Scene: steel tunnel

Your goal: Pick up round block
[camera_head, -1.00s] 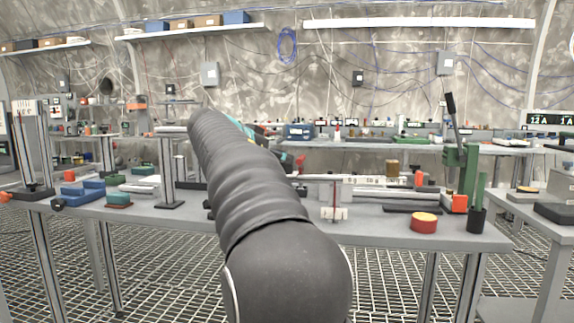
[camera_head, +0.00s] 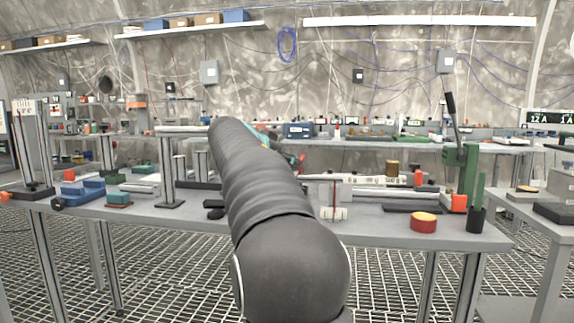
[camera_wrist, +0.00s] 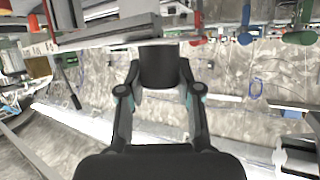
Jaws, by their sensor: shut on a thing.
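In the wrist view a dark, rounded block (camera_wrist: 158,66) sits between the fingertips of my gripper (camera_wrist: 159,78). The fingers are closed on its two sides, and the block looks black and cylinder-like. In the head view my own arm hides most of the gripper, with only small teal and red parts showing past it, and the held block cannot be made out there.
Bare bench lies along the front edge.

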